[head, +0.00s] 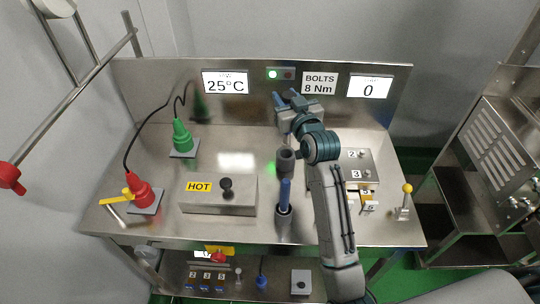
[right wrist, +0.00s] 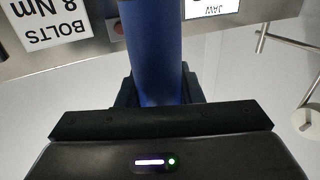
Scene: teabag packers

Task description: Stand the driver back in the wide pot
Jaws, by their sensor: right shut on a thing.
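The blue driver (right wrist: 152,50) is in my right gripper (head: 289,99). In the right wrist view it stands between the dark fingers and runs out of the top of the picture, so its far end is hidden. In the head view little of it shows at the fingertips. The gripper is in the air, in front of the back panel. The wide pot (head: 285,160) is dark grey and appears empty, lower in the picture than the gripper. A second blue driver (head: 285,192) stands in a narrower grey pot (head: 283,225) nearer the front edge. My left gripper is out of view.
A steel box marked HOT (head: 225,203) with a black knob is left of the pots. Green (head: 181,136) and red (head: 140,192) corded tools stand further left. A numbered block (head: 357,160) and a yellow-knobbed lever (head: 406,190) are right of my arm.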

